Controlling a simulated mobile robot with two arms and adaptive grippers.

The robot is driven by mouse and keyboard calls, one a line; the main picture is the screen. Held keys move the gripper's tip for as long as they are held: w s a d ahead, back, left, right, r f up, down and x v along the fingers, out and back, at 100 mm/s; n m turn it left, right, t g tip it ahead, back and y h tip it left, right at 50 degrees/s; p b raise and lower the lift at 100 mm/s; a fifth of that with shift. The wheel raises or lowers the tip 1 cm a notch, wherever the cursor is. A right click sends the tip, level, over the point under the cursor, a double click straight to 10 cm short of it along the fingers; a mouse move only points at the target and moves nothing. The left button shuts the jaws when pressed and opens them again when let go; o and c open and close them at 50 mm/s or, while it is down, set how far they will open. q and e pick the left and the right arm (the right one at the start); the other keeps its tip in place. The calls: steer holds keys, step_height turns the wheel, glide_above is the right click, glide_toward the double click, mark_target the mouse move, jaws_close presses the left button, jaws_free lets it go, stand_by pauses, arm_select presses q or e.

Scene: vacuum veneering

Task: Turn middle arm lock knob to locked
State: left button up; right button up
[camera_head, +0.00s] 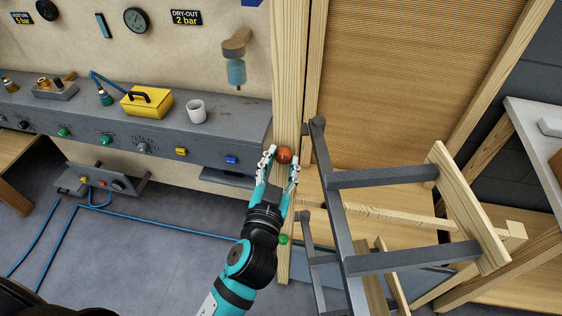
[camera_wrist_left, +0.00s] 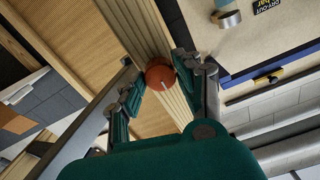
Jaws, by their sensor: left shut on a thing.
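The middle arm lock knob (camera_head: 284,155) is a round orange-red knob on the upright wooden post (camera_head: 290,60). In the left wrist view the knob (camera_wrist_left: 160,76) shows a short pale line on its face, slanting across the picture. My left gripper (camera_head: 281,165) reaches up from below and is shut on the knob, one finger on each side. In the left wrist view the gripper (camera_wrist_left: 158,84) has its fingertips at the knob's sides. A green knob (camera_head: 283,239) sits lower on the same post. My right gripper is not in view.
A dark metal frame with bars (camera_head: 385,176) stands close right of the post. A grey bench (camera_head: 230,120) at left carries a yellow box (camera_head: 147,104) and a white mug (camera_head: 196,111). A bottle (camera_head: 236,72) hangs on the wall. Blue hoses (camera_head: 160,228) lie on the floor.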

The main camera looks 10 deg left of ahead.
arm_select(q)
steer(key=shift+m, duration=0.3)
steer(key=m+p, duration=0.1)
steer(key=m, duration=0.2)
steer(key=shift+r+m, duration=0.1)
steer(key=shift+m, duration=0.2)
steer(key=m+p, duration=0.1)
steer(key=m, duration=0.3)
steer(key=shift+m+p, duration=0.3)
steer(key=shift+p, duration=0.1)
steer(key=m+p, duration=0.1)
steer(key=m, duration=0.4)
steer(key=shift+p, duration=0.35)
steer(key=shift+m+p, duration=0.6)
steer(key=shift+m, duration=1.4)
